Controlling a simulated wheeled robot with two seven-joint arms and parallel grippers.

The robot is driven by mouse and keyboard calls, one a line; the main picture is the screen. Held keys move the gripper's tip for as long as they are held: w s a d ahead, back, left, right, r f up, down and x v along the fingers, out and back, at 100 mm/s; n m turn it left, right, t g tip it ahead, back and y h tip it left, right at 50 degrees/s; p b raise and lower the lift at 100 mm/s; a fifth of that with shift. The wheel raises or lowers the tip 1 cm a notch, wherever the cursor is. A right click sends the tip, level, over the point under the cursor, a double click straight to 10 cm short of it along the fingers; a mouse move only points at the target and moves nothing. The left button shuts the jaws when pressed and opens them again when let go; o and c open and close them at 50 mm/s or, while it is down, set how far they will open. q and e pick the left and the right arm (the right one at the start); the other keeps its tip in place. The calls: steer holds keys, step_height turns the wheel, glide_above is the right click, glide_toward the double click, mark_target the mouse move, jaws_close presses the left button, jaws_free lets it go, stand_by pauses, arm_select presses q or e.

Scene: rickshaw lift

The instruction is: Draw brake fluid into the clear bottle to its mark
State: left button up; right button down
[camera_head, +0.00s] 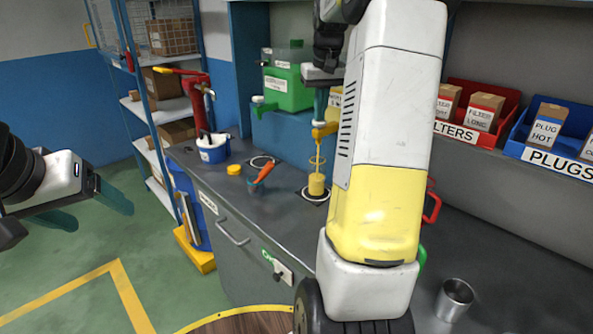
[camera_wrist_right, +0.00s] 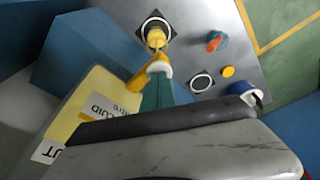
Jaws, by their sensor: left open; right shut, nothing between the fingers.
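The clear bottle (camera_head: 317,184) stands on a dark square mat with a white ring, below a yellow tap (camera_head: 325,130). Yellow fluid shows in its lower part, with a thin yellow line above it. In the right wrist view the bottle (camera_wrist_right: 156,38) is seen from above; its mark cannot be made out. The yellow container (camera_wrist_right: 82,108) carries a label reading "FLUID". My right gripper (camera_head: 320,106) is shut and empty, its teal fingertips (camera_wrist_right: 157,90) at the tap; contact is unclear. My left gripper (camera_head: 92,208) is open and empty above the floor at left.
A green canister (camera_head: 287,80) with a tap stands on a blue stand. A blue tub (camera_head: 212,150), yellow cap (camera_head: 234,169) and orange-handled tool (camera_head: 264,174) sit left of the bottle. A metal cup (camera_head: 454,298) stands at right. My right arm hides the bench's middle.

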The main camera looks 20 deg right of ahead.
steer(key=shift+r, duration=2.75)
steer(key=shift+s+a, duration=0.1)
steer(key=shift+a, duration=0.05)
steer(key=s+a+f+n+t+y, duration=0.1)
steer(key=s+a+f+t, duration=0.1)
steer(key=s+a, duration=0.8)
steer(key=s+a+f+n+t+y, duration=0.1)
steer(key=s+a+f, duration=0.3)
steer(key=s+a, duration=0.7)
steer(key=s+t, duration=0.1)
steer(key=s, duration=0.3)
steer(key=shift+s+a+f, duration=0.15)
steer(key=shift+f, duration=0.05)
